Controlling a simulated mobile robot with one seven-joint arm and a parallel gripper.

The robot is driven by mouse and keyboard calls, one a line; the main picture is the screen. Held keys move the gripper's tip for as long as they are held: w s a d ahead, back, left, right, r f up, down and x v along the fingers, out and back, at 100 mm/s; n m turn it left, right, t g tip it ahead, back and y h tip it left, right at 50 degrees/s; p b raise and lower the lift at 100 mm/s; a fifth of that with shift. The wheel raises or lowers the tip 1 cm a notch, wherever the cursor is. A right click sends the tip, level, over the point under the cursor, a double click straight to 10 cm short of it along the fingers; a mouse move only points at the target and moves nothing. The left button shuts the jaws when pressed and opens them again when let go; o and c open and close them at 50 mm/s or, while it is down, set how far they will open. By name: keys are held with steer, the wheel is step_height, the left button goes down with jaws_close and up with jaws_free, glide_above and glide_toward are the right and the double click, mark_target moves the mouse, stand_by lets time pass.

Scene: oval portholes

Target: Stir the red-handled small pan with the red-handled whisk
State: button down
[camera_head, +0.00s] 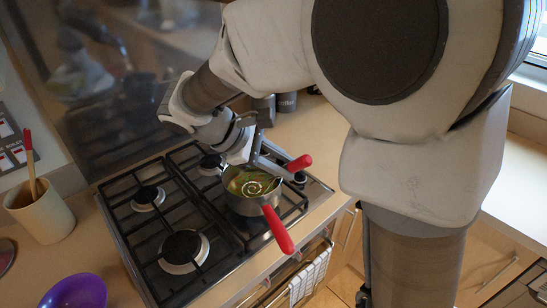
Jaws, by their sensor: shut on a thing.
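The small pan (248,201) stands on the right front part of the gas stove. Its red handle (278,229) points toward the front edge. Greenish contents with a pale swirl (252,188) show inside it. The whisk's wires are hard to make out. My gripper (257,156) reaches down over the far rim of the pan and is shut, apparently on the whisk. Its fingertips and the exact grip are partly hidden.
The gas stove (182,251) has several burners under black grates; those left of the pan are empty. A cream crock (42,212) with a red-handled utensil and a purple bowl (75,292) stand at left. Dark canisters (286,103) stand behind. A towel (309,277) hangs in front.

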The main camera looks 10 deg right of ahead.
steer(key=shift+w+d, duration=0.1)
steer(key=shift+d, duration=0.75)
steer(key=shift+w+a+p, duration=0.4)
steer(key=shift+w+a, duration=0.2)
steer(key=shift+w, duration=0.25)
steer(key=shift+w+a+p, duration=0.4)
steer(key=shift+w+a, duration=0.15)
steer(key=shift+w, duration=0.3)
steer(key=shift+w+a+p, duration=0.4)
steer(key=shift+w+a, duration=0.2)
steer(key=shift+w, duration=0.25)
steer(key=shift+s+d+b, duration=0.1)
steer(key=shift+s+d, duration=0.5)
steer(key=shift+s, duration=0.25)
steer(key=shift+s+d+b, duration=0.15)
steer(key=shift+s+d, duration=0.4)
steer(key=shift+s, duration=0.25)
steer(key=shift+s+d+b, duration=0.1)
steer(key=shift+s+d, duration=0.5)
steer(key=shift+s, duration=0.25)
steer(key=shift+w+a+p, duration=0.25)
steer(key=shift+w+a, duration=0.2)
steer(key=shift+w, duration=0.2)
steer(key=shift+w+a+p, duration=0.2)
steer(key=shift+w+a, duration=0.25)
steer(key=shift+w, duration=0.15)
